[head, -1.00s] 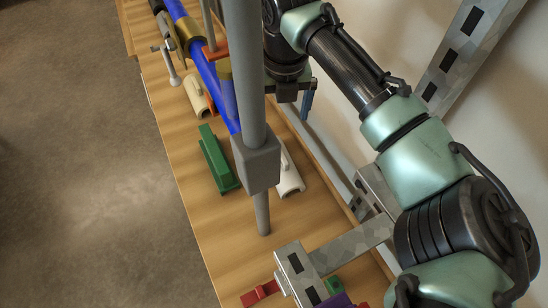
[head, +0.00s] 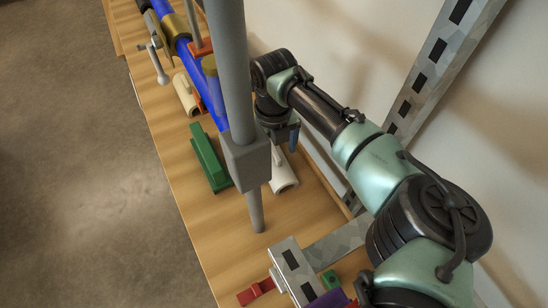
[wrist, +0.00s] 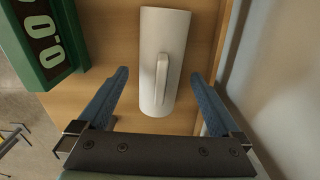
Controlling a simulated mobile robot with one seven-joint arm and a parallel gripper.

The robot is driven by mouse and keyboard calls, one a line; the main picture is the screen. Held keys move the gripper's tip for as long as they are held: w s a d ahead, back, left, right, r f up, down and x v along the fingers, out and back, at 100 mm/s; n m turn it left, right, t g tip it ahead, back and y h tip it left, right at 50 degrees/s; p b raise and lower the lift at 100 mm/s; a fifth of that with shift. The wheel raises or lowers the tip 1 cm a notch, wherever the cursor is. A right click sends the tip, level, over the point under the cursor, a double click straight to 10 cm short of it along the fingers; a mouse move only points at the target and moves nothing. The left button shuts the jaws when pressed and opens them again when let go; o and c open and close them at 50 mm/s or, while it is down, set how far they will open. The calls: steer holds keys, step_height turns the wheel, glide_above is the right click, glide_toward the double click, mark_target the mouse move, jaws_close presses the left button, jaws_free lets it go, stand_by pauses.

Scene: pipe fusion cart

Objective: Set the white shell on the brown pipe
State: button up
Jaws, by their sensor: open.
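A white half-round shell (wrist: 172,28) with a raised handle lies on the wooden bench below my open gripper (wrist: 160,78). In the wrist view its handle lies between the two blue fingers, with clear gaps on both sides. In the head view this shell (head: 285,178) is partly hidden by a grey post and my gripper (head: 291,140). A second white shell (head: 185,94) lies further back, beside the long blue pipe (head: 213,88). A brown-gold section (head: 174,30) shows around the far part of the pipe; I cannot tell if this is the brown pipe.
A green box (head: 209,158) with a display (wrist: 46,45) lies left of the nearer shell. A grey post (head: 238,75) with a block stands close by. Orange-red clamps (head: 202,47) hold the pipe. Red and purple items (head: 330,300) lie in front. The wall is at right.

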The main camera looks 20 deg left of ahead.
mark_target(274, 150)
steer(key=shift+f, duration=1.25)
steer(key=c, duration=1.2)
step_height(274, 150, up, 10)
steer(key=shift+r+p, duration=0.1)
steer(key=shift+p, duration=0.2)
steer(key=shift+c, duration=0.2)
